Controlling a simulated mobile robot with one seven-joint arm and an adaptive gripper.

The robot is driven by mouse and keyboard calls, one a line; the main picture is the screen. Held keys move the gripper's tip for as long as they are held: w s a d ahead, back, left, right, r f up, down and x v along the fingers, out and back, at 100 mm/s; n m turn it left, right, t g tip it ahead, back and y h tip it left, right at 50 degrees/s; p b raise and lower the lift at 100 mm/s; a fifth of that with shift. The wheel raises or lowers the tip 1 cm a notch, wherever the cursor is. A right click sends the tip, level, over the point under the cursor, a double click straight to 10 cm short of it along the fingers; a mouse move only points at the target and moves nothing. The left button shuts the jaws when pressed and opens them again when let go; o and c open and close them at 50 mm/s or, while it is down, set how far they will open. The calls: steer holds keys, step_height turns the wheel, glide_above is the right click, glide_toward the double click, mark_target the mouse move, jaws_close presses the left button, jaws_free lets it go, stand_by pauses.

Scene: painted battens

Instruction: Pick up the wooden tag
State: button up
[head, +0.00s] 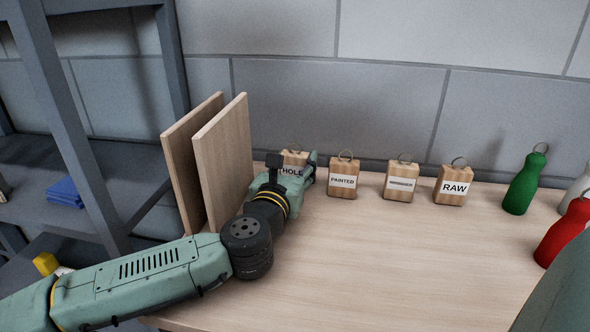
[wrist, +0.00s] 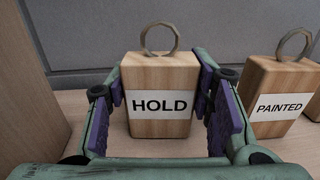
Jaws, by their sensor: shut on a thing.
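The wooden tag labelled HOLD (wrist: 160,82) stands upright on the table, with a metal ring at its top. My gripper (wrist: 164,112) has its purple-padded fingers on either side of this tag and is shut on it. In the head view the HOLD tag (head: 293,158) is partly hidden behind my gripper (head: 293,170). More wooden tags stand in a row to its right: PAINTED (head: 343,178), one with small unreadable print (head: 401,181), and RAW (head: 452,186).
Two upright wooden boards (head: 228,150) stand close to the left of my gripper. Green (head: 523,183) and red (head: 566,232) bottles stand at the right. A grey wall runs behind the tags. The middle of the table (head: 390,260) is clear. A grey shelf with blue cloth (head: 64,192) is at the left.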

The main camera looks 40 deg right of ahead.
steer(key=c, duration=0.4)
steer(key=shift+r, duration=0.1)
step_height(320, 180, up, 10)
steer(key=shift+f, duration=0.1)
